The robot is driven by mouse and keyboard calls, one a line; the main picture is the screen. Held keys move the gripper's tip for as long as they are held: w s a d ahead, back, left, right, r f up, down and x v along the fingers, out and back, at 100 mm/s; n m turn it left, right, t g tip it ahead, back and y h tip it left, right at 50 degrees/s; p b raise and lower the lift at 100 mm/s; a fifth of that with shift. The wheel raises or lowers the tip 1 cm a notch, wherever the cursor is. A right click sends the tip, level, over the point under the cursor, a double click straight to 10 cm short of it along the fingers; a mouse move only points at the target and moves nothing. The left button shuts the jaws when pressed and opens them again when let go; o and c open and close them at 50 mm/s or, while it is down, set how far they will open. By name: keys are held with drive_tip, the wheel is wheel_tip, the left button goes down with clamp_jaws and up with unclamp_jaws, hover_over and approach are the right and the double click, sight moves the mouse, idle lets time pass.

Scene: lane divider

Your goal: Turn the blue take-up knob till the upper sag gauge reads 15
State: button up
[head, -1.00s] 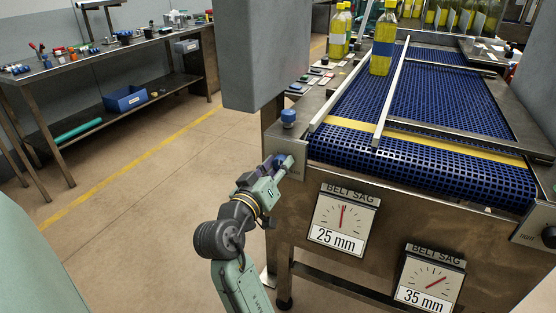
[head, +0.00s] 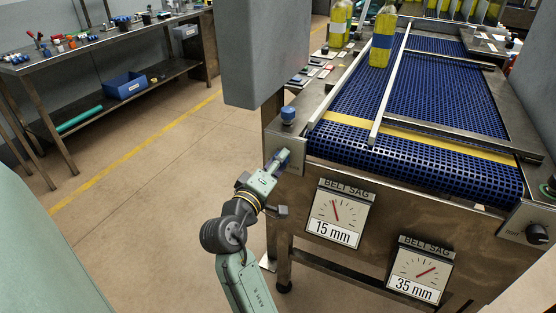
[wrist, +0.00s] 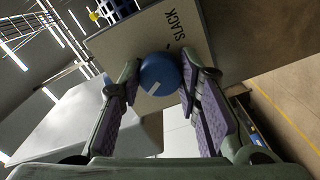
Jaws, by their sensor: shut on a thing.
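The blue take-up knob (wrist: 160,76) sits on a plate marked SLACK in the wrist view, with a pale mark on its face. My gripper (head: 276,162) is at the machine's left front corner, shut on the knob, with a purple-padded finger on each side. In the head view the fingers mostly hide the knob. The upper sag gauge (head: 339,212) is a white dial with a red needle leaning left of upright, and its readout shows 15 mm. The lower sag gauge (head: 419,270) reads 35 mm.
A black knob (head: 537,233) is on the right corner plate. A blue cap (head: 288,114) stands above my gripper. A grey post (head: 265,55) rises close behind my arm. The floor at left is clear.

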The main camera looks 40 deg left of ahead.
idle(0.4)
drive_tip(key=o, duration=1.1)
drive_tip(key=shift+o, duration=0.2)
drive_tip(key=shift+s, duration=0.15)
drive_tip(key=v, duration=1.1)
drive_tip(key=shift+s+d, duration=0.2)
drive_tip(key=shift+s, duration=0.2)
